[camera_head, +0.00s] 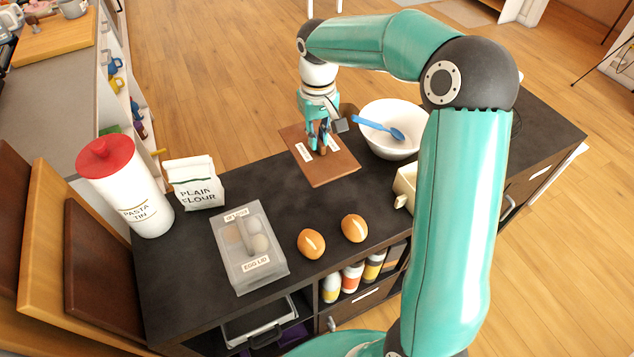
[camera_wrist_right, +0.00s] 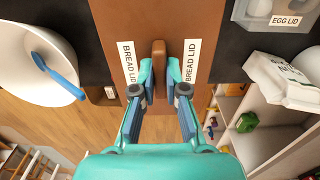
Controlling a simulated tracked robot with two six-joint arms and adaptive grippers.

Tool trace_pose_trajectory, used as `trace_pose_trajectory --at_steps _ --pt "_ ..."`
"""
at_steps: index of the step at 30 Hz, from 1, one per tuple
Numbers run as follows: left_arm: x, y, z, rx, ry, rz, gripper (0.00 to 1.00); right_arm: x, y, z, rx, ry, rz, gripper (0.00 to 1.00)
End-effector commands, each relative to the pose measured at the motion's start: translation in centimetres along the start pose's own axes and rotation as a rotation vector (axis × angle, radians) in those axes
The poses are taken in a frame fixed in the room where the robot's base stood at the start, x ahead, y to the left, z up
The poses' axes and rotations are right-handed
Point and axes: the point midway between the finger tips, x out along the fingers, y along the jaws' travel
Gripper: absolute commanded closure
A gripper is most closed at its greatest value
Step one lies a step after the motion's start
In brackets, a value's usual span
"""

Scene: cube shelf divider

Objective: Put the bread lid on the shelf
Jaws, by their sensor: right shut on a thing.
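The bread lid (camera_head: 333,172) is a flat brown board with "BREAD LID" labels, at the far edge of the dark counter in the head view. In the right wrist view the bread lid (camera_wrist_right: 152,22) fills the top middle, with a raised brown handle (camera_wrist_right: 158,55) between its two labels. My right gripper (camera_head: 321,146) points down over the lid, and its fingers (camera_wrist_right: 160,75) are shut on the handle from both sides. I cannot tell whether the lid rests on the counter or hangs just above it. My left gripper is out of view.
A white bowl (camera_head: 385,148) with a blue spoon stands close right of the lid. An egg box (camera_head: 236,268), two brown rolls (camera_head: 311,243), a flour bag (camera_head: 193,183) and a pasta tin (camera_head: 130,190) stand on the counter. A white cube shelf (camera_wrist_right: 257,140) shows beyond the counter.

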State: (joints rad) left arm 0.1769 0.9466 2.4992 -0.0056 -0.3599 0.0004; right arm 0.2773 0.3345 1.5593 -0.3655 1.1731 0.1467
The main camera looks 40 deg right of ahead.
Motion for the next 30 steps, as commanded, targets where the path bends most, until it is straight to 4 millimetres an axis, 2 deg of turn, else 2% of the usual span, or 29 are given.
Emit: trace_pose_trajectory --at_steps 1,6,12,15,20,27,30 --pt "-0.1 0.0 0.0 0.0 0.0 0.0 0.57 1.4 0.3 0.2 0.005 -0.008 0.001 1.0" --pt "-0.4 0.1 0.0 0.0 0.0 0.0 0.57 6.0 0.6 0.4 0.012 -0.009 0.0 1.0" --pt "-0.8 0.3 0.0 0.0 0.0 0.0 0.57 10.6 0.7 0.4 0.014 -0.006 0.0 1.0" --pt "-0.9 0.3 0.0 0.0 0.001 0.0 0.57 11.8 0.7 0.3 0.014 -0.004 0.001 1.0" --pt "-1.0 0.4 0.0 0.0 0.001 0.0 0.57 12.8 0.7 0.3 0.015 -0.003 0.001 1.0" --pt "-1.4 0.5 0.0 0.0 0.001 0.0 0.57 16.0 0.8 0.4 0.015 -0.004 0.001 1.0" --pt "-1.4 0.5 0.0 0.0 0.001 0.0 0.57 16.7 0.8 0.3 0.015 -0.003 0.001 1.0"
